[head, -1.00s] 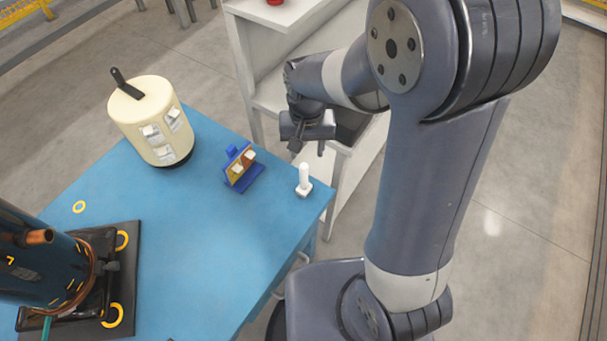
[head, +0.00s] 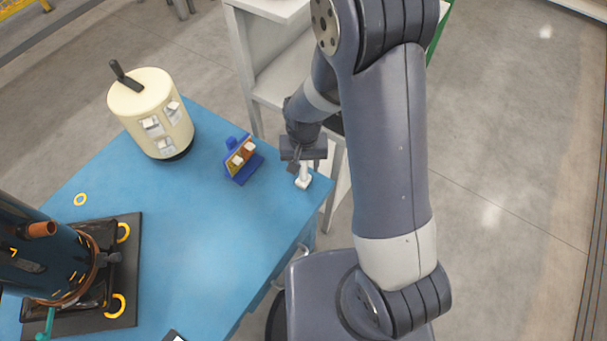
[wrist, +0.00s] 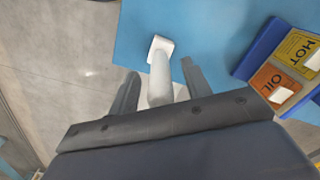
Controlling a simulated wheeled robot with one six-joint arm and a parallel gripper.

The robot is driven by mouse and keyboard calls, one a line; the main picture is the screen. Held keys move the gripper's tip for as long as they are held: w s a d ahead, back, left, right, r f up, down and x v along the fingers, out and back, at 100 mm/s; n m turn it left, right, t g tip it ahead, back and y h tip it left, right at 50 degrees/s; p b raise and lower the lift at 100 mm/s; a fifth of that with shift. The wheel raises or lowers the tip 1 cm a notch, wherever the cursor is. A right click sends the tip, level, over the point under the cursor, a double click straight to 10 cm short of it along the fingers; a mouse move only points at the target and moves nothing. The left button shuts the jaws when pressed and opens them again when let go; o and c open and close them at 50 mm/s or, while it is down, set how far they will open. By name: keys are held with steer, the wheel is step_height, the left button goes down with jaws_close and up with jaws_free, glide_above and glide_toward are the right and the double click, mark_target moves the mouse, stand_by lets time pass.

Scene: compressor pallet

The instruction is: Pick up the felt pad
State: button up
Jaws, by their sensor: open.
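A small white piece, a round upright stem on a square foot (head: 303,183), stands near the right corner of the blue table; I take it as the felt pad. In the wrist view the white piece (wrist: 161,47) shows its stem pointing toward me. My gripper (head: 306,168) is over it, pointing down. In the wrist view my gripper (wrist: 160,72) is open, with one finger on each side of the stem. Small gaps show beside the stem, and I see no grip on it. The head view partly hides the stem behind the fingers.
A blue stand with yellow and orange labels (head: 240,158) is close left of my gripper. A cream canister (head: 150,110) and a dark cylinder on a black base (head: 125,270) stand further left. The blue table (head: 215,240) is clear in the middle. White shelving (head: 270,80) stands behind.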

steer(key=shift+c, duration=0.4)
steer(key=c, duration=0.9)
jaws_close()
steer(key=shift+r, duration=0.15)
